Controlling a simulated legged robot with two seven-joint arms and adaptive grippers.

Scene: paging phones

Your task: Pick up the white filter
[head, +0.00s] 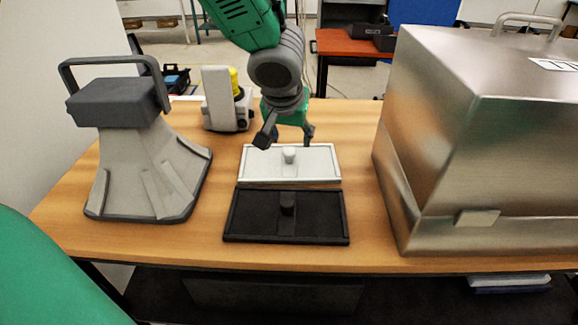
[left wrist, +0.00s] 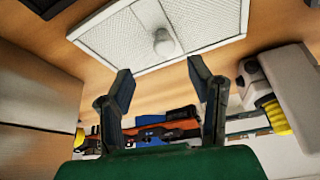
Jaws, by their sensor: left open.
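The white filter (head: 315,165) is a flat rectangular panel with a small round knob in its middle. It lies on the wooden table, just behind a black filter (head: 318,218) of similar shape. My left gripper (head: 286,138) is open and empty, above the back edge of the white filter, with its fingers pointing down. In the left wrist view the white filter (left wrist: 197,25) and its knob are beyond the open fingertips (left wrist: 166,88), apart from them. My right gripper is not seen.
A large metal box (head: 480,150) stands on the right of the table (head: 190,245). A grey flared device (head: 140,160) stands on the left. A white and yellow device (head: 222,100) stands behind the filters. Bare table lies on both sides of the filters.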

